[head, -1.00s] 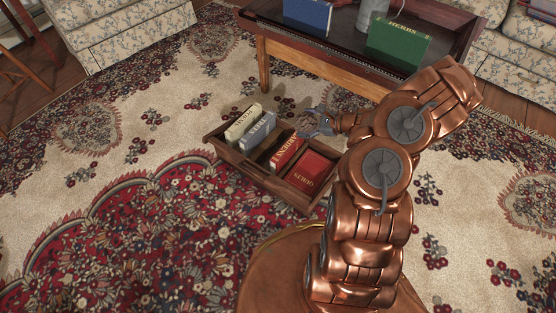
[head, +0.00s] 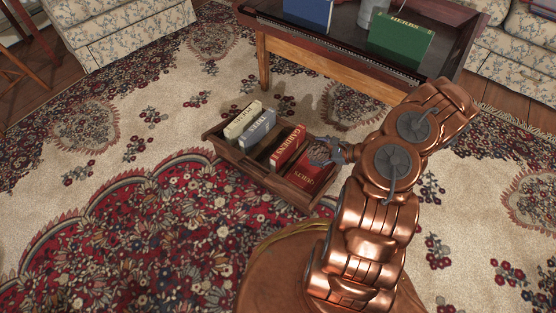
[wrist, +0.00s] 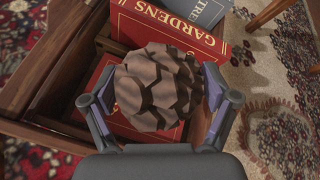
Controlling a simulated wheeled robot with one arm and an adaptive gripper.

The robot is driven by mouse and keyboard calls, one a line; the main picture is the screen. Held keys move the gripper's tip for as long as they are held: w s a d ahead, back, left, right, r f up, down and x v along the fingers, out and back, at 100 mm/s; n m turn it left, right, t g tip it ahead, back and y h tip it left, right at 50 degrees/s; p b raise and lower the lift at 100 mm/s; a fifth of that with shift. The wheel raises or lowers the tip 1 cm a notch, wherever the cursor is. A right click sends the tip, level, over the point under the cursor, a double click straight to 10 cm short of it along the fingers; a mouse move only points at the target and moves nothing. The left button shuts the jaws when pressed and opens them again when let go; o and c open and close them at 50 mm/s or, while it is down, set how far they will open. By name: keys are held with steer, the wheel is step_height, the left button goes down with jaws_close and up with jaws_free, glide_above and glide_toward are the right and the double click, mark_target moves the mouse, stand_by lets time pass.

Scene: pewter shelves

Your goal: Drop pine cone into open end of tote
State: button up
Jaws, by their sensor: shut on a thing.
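A brown, scaly pine cone (wrist: 158,86) is held between the two fingers of my gripper (wrist: 158,92) in the wrist view. The wooden tote (head: 245,166) stands on the rug in the head view, with several upright books in it. My gripper (head: 326,152) is over the tote's right end, above the nearest red book (head: 306,174). In the wrist view the pine cone covers part of that red book (wrist: 104,76), and bare wooden tote walls (wrist: 48,62) show to the left. I cannot tell the height of the cone above the book.
A red Gardens book (head: 288,147), a grey book (head: 258,128) and a cream book (head: 242,120) fill the tote's other part. A low table (head: 300,50) with a green Herbs book (head: 400,42) stands behind. The rug left of the tote is clear.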

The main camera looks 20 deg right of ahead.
steer(key=shift+f+b, duration=0.55)
steer(key=shift+f, duration=0.8)
steer(key=o, duration=0.9)
steer(key=shift+r, duration=0.1)
steer(key=v, duration=1.2)
